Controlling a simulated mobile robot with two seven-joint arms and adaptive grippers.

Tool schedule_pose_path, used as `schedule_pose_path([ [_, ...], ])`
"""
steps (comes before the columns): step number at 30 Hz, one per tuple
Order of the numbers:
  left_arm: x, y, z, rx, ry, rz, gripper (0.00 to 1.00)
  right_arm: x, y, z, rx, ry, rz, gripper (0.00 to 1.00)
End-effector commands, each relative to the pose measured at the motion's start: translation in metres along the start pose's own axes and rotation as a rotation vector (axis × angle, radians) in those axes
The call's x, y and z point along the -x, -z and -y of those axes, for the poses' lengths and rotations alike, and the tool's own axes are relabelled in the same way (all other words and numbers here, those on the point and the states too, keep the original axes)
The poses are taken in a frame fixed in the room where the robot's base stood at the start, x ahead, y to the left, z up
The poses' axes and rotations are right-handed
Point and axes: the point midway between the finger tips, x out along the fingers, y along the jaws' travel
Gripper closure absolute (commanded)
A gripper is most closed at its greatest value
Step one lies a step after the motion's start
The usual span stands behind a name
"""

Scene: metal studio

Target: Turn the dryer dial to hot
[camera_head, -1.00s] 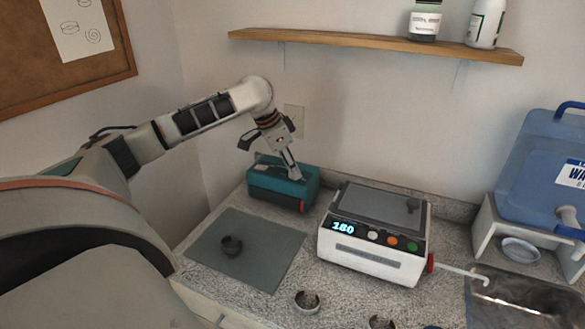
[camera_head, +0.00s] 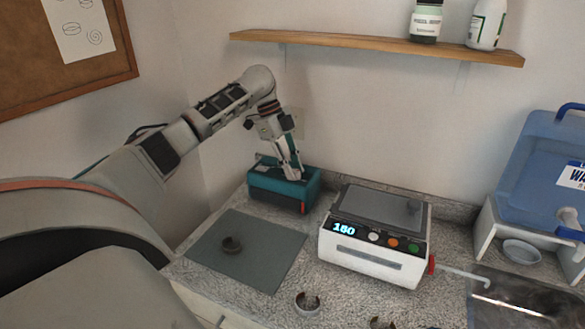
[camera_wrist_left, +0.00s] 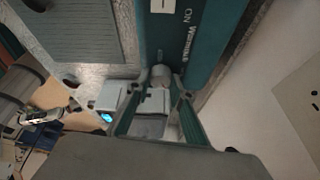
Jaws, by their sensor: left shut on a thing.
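The teal box (camera_head: 272,188), which I take to be the dryer, stands at the back of the counter against the wall. My left gripper (camera_head: 298,177) reaches down onto its right part. In the left wrist view, the gripper (camera_wrist_left: 155,80) is shut on a pale round knob (camera_wrist_left: 161,75) on the teal box (camera_wrist_left: 212,30). The letters "ON" and a further word show on the box there. The dial's pointer and its hot mark cannot be made out. My right gripper is not in view.
A white machine (camera_head: 372,262) with a lit display stands right of the teal box. Another ring (camera_head: 307,304) lies on the counter. A wooden shelf (camera_head: 380,45) is above.

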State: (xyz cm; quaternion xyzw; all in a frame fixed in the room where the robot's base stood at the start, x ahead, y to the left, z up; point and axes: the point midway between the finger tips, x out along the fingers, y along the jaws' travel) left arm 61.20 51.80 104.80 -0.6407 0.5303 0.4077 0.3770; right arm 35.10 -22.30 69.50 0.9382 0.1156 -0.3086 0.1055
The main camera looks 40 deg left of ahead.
Motion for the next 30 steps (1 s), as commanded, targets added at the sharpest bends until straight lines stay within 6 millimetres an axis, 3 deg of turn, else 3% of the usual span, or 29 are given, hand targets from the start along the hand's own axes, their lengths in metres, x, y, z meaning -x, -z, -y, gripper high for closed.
schedule_pose_path([
  [15, -0.0002, 0.0000, 0.0036, -0.379, -0.158, -0.019, 0.99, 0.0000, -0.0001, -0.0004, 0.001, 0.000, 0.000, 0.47],
  [30, -0.0002, -0.0011, 0.0038, -0.496, -0.207, -0.024, 0.99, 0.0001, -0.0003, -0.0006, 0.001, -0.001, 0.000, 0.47],
])
